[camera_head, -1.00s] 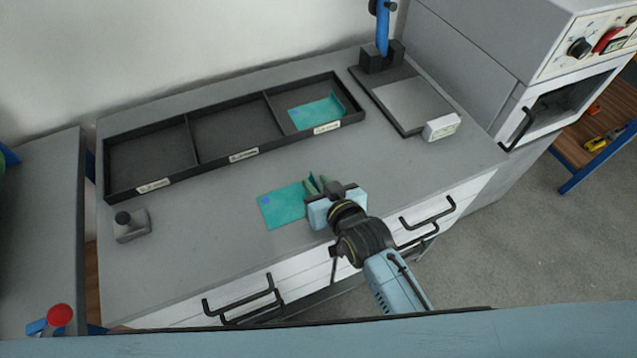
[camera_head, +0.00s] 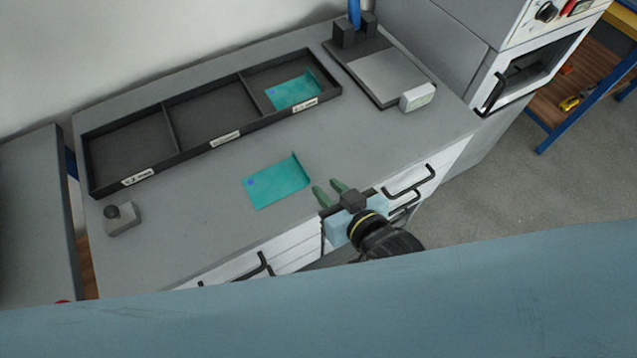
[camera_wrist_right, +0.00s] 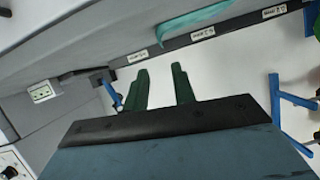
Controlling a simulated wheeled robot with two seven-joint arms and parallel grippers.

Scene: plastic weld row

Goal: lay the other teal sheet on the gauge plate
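One teal sheet (camera_head: 277,186) lies on the grey bench, with a blue patch at its left end and a raised lip at its right edge. Another teal sheet (camera_head: 294,91) lies in the right compartment of the black tray. The gauge plate appears to be the dark plate with a lighter grey surface (camera_head: 385,77) at the back right; no teal sheet is on it. My right gripper (camera_head: 326,187) is open and empty, just right of the bench sheet and apart from it. Its green fingers (camera_wrist_right: 160,68) show spread in the right wrist view. My left gripper is not in view.
The black tray (camera_head: 225,140) has two empty compartments. A white display box (camera_head: 417,97) sits at the plate's right corner, and a blue post (camera_head: 354,14) rises behind. A small grey block with a knob (camera_head: 122,220) stands at left.

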